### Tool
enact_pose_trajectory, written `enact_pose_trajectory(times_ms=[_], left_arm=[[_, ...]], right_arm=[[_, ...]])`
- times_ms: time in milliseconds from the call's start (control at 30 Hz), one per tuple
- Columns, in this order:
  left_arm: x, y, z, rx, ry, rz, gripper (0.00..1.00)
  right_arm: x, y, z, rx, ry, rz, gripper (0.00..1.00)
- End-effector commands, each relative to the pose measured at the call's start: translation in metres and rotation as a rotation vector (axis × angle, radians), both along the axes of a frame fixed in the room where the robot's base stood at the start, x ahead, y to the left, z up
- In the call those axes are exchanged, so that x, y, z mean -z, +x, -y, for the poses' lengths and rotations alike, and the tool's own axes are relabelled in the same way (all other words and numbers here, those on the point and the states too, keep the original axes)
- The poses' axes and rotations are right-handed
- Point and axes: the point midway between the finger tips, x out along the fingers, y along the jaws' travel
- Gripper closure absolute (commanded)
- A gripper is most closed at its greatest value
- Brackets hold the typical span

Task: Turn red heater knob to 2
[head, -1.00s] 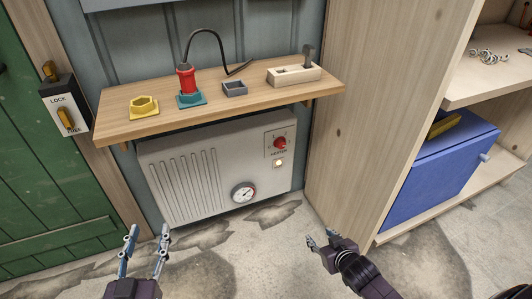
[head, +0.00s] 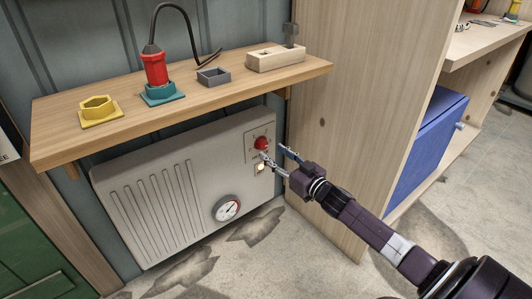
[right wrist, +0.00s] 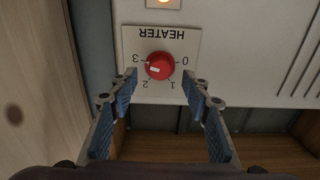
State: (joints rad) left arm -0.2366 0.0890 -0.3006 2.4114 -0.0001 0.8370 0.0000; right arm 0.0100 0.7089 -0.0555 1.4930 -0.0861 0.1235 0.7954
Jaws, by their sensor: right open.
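The red heater knob (head: 261,143) is on the upper right of the pale heater (head: 205,160) under the wooden shelf. My right gripper (head: 274,153) is open in front of the knob, at its lower right in the head view. In the right wrist view the panel appears upside down. The knob (right wrist: 160,66) lies just beyond and between the open fingertips (right wrist: 160,80), apart from both. Its white mark points left, between 3 and 2 and roughly toward the 3. The digits 0 to 3 are readable around it. My left gripper is out of view.
A tall wooden panel (head: 350,110) stands close to the right of the heater.

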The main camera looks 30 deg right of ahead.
Motion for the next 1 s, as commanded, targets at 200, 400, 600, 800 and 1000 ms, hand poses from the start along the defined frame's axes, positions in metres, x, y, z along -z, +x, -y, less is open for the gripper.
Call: enact_pose_trajectory(times_ms=[200,400,600,800,1000], left_arm=[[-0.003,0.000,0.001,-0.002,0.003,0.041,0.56],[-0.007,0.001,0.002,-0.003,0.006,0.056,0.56],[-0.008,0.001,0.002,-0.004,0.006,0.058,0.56],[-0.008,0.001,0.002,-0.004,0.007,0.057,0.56],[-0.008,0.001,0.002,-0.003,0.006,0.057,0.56]], right_arm=[[0.002,0.028,-0.002,0.000,-0.002,0.000,0.56],[0.001,0.040,-0.003,0.001,-0.002,-0.001,0.56],[0.001,0.041,-0.003,0.001,-0.001,-0.002,0.56],[0.001,0.041,-0.003,0.001,-0.001,-0.002,0.67],[0.001,0.041,-0.003,0.001,-0.002,-0.002,0.89]])
